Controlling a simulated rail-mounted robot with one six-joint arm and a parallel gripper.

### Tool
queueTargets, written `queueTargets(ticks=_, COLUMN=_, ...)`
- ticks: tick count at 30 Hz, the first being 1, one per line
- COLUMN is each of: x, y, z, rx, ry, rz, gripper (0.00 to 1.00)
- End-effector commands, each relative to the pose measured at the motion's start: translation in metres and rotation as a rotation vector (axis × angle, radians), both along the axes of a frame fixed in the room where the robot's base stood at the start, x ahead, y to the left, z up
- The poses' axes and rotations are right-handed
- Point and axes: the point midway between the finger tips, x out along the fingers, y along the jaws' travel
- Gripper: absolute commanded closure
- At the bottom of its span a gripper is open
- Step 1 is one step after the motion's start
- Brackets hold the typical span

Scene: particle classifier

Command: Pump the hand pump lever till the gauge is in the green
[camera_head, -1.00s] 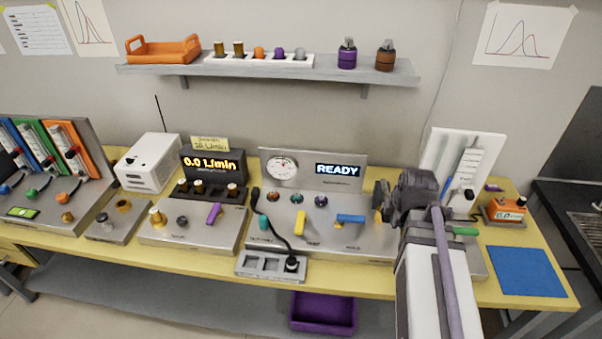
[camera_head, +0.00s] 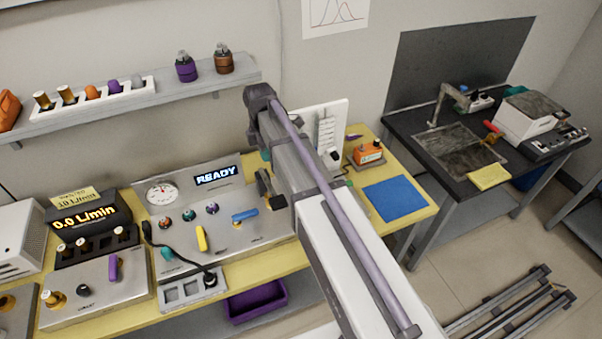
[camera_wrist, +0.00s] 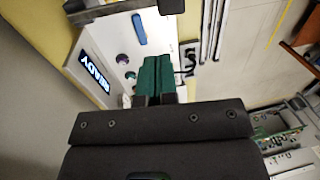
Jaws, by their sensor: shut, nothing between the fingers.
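A round white gauge (camera_head: 162,191) is on the upright panel beside the lit READY display (camera_head: 217,175). Its needle is too small to read against any green zone. A dark upright handle (camera_head: 264,184), which looks like the pump lever, stands at the right end of the grey console, near a brass part. My gripper (camera_head: 265,155) is above and behind that handle, partly hidden by my own wrist. In the wrist view my green fingers (camera_wrist: 156,72) are shut together and empty. A dark bar (camera_wrist: 110,8) shows beyond them at the top edge; I cannot tell contact.
The grey console carries coloured knobs, a yellow lever (camera_head: 201,239) and a blue lever (camera_head: 245,215). A white upright board (camera_head: 325,130) and an orange device (camera_head: 368,153) stand to the right. A blue mat (camera_head: 396,197) lies clear. A shelf (camera_head: 150,98) hangs above.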

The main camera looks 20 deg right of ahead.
Motion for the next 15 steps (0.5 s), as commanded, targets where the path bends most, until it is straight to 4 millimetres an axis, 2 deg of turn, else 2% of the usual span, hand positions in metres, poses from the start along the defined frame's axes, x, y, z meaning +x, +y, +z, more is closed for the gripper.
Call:
queueTargets(ticks=4, x=-0.011, y=-0.0013, z=-0.0036, rx=-0.003, ry=0.06, rz=-0.01, gripper=1.0)
queueTargets(ticks=11, x=-0.0112, y=-0.0019, z=-0.0041, rx=-0.003, ry=0.058, rz=-0.012, gripper=1.0)
queueTargets(ticks=15, x=-0.0126, y=-0.002, z=-0.0122, rx=-0.003, ry=0.058, rz=-0.012, gripper=1.0)
